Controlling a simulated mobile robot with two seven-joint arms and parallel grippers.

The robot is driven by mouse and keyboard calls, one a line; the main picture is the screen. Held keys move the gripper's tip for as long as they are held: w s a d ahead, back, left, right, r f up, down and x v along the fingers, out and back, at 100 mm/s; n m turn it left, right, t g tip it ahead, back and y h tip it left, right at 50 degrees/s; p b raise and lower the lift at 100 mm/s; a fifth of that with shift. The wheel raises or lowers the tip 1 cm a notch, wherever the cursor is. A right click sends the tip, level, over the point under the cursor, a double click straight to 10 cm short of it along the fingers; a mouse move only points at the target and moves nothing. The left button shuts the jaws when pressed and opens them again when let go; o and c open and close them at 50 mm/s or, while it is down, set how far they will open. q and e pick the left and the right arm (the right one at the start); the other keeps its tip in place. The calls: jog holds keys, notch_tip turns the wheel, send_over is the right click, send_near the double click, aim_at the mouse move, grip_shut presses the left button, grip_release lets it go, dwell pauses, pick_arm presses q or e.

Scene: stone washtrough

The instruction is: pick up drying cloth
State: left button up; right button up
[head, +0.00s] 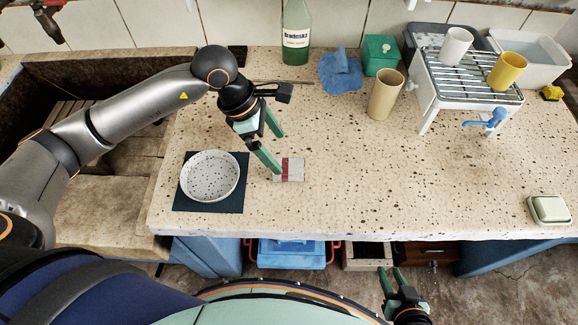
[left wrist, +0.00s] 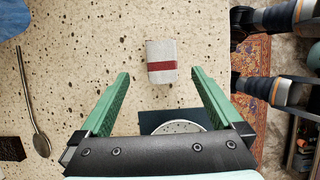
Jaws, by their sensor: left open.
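The drying cloth (head: 291,170) is a small folded pale grey-white cloth with a dark red stripe, lying flat on the speckled stone counter. My left gripper (head: 276,152) is open and empty above the counter, its fingertips close to the cloth's left side in the head view. In the left wrist view the cloth (left wrist: 161,52) lies just beyond the gap between the open fingertips (left wrist: 160,74), with neither finger gripping it. My right gripper (head: 389,270) is low in front of the counter's front edge, fingers apart and empty.
A speckled bowl (head: 210,176) sits on a dark mat (head: 182,200) left of the cloth. A blue crumpled cloth (head: 340,73), bottle (head: 296,38), green box (head: 380,54), tan cup (head: 385,95) and dish rack (head: 433,98) stand behind. The counter's right front is mostly clear.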

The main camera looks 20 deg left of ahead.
aim_at(289, 166)
pick_arm(q)
jog(key=shift+x, duration=1.1)
jog(key=shift+p+x, duration=0.45)
jog(key=shift+x, duration=2.3)
jog(key=shift+s, duration=0.15)
jog(key=c, duration=1.5)
jog(key=shift+o, duration=0.2)
jog(key=shift+r, duration=0.1)
